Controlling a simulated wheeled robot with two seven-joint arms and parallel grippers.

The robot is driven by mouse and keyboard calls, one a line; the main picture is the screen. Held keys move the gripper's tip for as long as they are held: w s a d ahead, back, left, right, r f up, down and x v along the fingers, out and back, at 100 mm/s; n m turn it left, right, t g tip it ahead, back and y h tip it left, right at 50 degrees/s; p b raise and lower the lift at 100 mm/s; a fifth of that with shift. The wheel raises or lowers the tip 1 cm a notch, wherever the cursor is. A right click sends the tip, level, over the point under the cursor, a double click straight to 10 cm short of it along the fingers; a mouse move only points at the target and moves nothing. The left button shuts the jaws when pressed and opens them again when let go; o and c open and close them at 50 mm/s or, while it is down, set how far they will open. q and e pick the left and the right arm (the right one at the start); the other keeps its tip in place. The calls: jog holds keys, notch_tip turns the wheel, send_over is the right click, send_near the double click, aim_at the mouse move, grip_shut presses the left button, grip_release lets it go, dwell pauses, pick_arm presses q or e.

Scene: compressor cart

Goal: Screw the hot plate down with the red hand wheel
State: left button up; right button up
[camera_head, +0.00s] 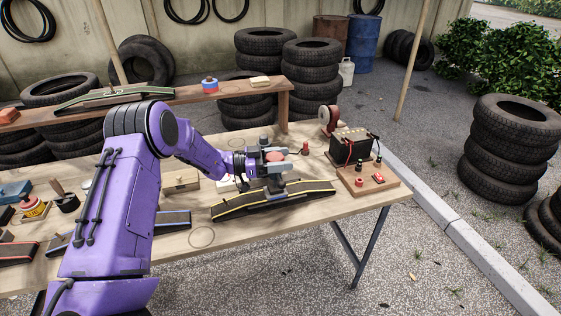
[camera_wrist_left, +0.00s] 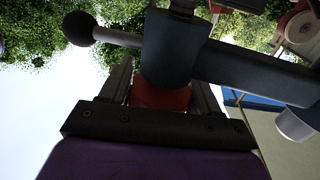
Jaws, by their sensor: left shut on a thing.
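My left gripper (camera_head: 272,161) is shut on a round red part, most likely the red hand wheel (camera_head: 275,156), above a dark ramp-shaped stand with yellow edges (camera_head: 243,205). In the left wrist view the red part (camera_wrist_left: 160,97) sits between the fingers, under a dark cylinder (camera_wrist_left: 170,50). A bar with a black ball end (camera_wrist_left: 79,28) joins that cylinder. A dark support (camera_head: 277,185) shows below the gripper. I cannot make out the hot plate for certain; the gripper and dark parts cover that spot. My right gripper is not in view.
A small red item (camera_head: 305,148) and a wooden box (camera_head: 181,181) stand near the gripper. A bench (camera_head: 180,97) runs behind. The table's front middle (camera_head: 203,238) is mostly clear.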

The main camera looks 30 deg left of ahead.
pick_arm(q)
jog(key=shift+f, duration=0.1)
jog(key=o, duration=1)
jog(key=shift+d, duration=0.1)
jog(key=shift+c, duration=0.2)
jog(key=b+v, duration=0.2)
jog(key=v, duration=0.8)
jog(key=shift+a, duration=0.25)
